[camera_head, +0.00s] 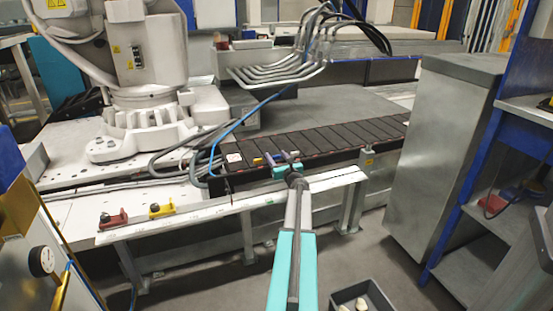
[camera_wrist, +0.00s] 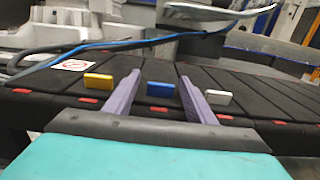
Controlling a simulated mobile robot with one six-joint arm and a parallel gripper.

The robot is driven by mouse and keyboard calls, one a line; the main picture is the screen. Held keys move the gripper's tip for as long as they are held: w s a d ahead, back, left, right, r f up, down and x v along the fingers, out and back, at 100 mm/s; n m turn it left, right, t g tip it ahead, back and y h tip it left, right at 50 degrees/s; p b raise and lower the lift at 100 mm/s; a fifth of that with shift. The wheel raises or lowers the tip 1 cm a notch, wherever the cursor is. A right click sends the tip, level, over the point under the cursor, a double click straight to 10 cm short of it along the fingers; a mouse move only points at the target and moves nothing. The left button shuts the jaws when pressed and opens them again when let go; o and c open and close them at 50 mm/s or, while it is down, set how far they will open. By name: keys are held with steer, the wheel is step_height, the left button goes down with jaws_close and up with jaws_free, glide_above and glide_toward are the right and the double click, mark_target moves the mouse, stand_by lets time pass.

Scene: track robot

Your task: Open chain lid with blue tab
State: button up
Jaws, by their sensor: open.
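The black cable chain (camera_head: 335,138) runs along the bench and is covered by a row of flat lids. In the wrist view, the blue tab (camera_wrist: 160,89) stands on one lid, between a yellow tab (camera_wrist: 98,81) at left and a white tab (camera_wrist: 218,97) at right. My gripper (camera_wrist: 159,76) is open, with its two purple fingers on either side of the blue tab and gaps at both sides. In the head view, my gripper (camera_head: 277,157) is at the near edge of the chain. Whether the fingers touch the lid cannot be told.
A blue cable (camera_head: 235,123) and grey hoses cross near the chain's left end. A white robot base (camera_head: 150,110) stands behind at left. Red (camera_head: 112,219) and yellow (camera_head: 161,209) clamps sit on the bench front. A metal cabinet (camera_head: 440,150) stands at right.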

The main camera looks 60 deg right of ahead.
steer(key=shift+w+d, duration=0.15)
jaws_close()
stand_by(0.4)
steer(key=shift+w+r+p, duration=0.15)
steer(key=shift+r+p, duration=0.05)
steer(key=shift+p, duration=0.15)
